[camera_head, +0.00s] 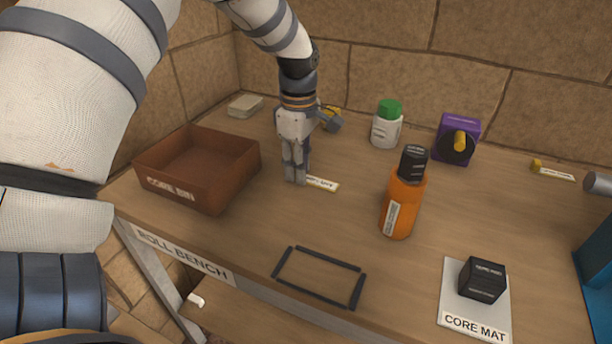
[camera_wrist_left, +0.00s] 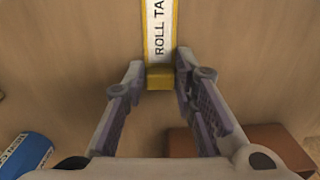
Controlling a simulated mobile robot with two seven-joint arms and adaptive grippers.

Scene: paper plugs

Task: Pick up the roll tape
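The roll tape is a white label strip (camera_wrist_left: 159,30) with yellow edges, lettered "ROLL TA", with a yellow block (camera_wrist_left: 160,78) at its near end. In the head view, the strip (camera_head: 323,184) lies on the bench, partly hidden behind my left gripper (camera_head: 296,180). My left gripper points down at the bench. In the left wrist view its two fingertips (camera_wrist_left: 160,70) stand apart, one on each side of the yellow block, with a small gap showing on both sides. My right gripper is not in view.
A brown open box (camera_head: 205,182) stands left of the gripper. An orange bottle (camera_head: 403,205), a green-capped white jar (camera_head: 387,128) and a purple box (camera_head: 458,135) stand to the right. A black frame (camera_head: 320,258) and the core mat (camera_head: 472,326) lie in front.

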